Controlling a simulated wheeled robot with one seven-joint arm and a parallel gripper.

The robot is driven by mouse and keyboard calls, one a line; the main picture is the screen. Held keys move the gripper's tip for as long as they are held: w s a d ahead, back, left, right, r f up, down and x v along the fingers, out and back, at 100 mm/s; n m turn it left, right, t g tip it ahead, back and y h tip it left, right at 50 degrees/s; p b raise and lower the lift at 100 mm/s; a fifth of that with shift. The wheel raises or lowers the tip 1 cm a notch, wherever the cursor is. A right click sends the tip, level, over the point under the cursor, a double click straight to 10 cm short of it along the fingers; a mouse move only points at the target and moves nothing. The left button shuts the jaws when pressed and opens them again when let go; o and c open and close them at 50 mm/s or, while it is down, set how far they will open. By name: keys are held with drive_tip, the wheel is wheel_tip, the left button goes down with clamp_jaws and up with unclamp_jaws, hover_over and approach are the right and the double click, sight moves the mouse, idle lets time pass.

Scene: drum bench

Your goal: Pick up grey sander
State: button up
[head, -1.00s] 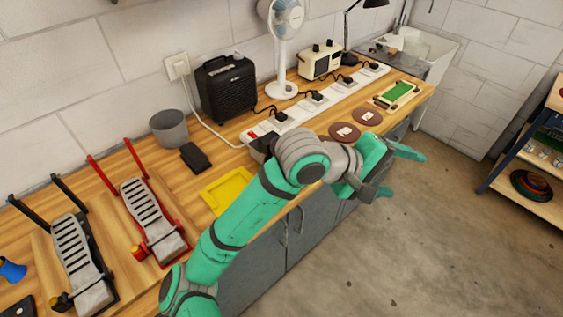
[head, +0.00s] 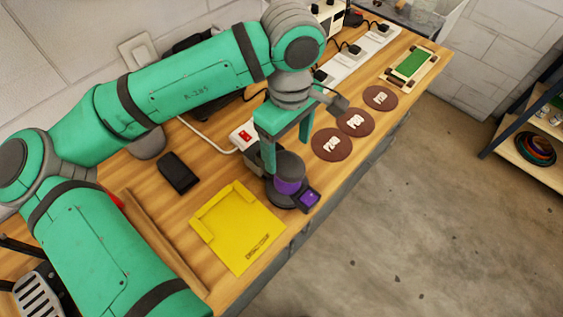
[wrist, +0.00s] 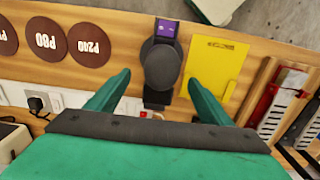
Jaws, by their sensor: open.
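The grey sander (head: 289,166) stands upright on the wooden bench, with a purple band and a small purple-faced part at its front base. In the wrist view the sander (wrist: 161,64) shows from above, in the gap between my fingers. My gripper (head: 287,146) is open and points down over the sander, with one finger on each side of it in the picture. The gripper (wrist: 159,78) holds nothing. I cannot tell how far the fingertips are above the sander. In the head view the fingers hide part of its back.
A yellow tray (head: 238,228) lies left of the sander. Brown sanding discs (head: 331,144) lie to its right. A white power strip (head: 346,62) runs behind, and a black box (head: 178,172) lies farther left. The bench's front edge is close to the sander.

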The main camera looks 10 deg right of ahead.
sight(288, 158)
wheel_tip(288, 158, down, 5)
drive_tip(key=shift+r, duration=0.2)
drive_tip(key=shift+a+f, duration=0.2)
drive_tip(key=shift+f, duration=2.65)
drive_tip(key=c, duration=1.3)
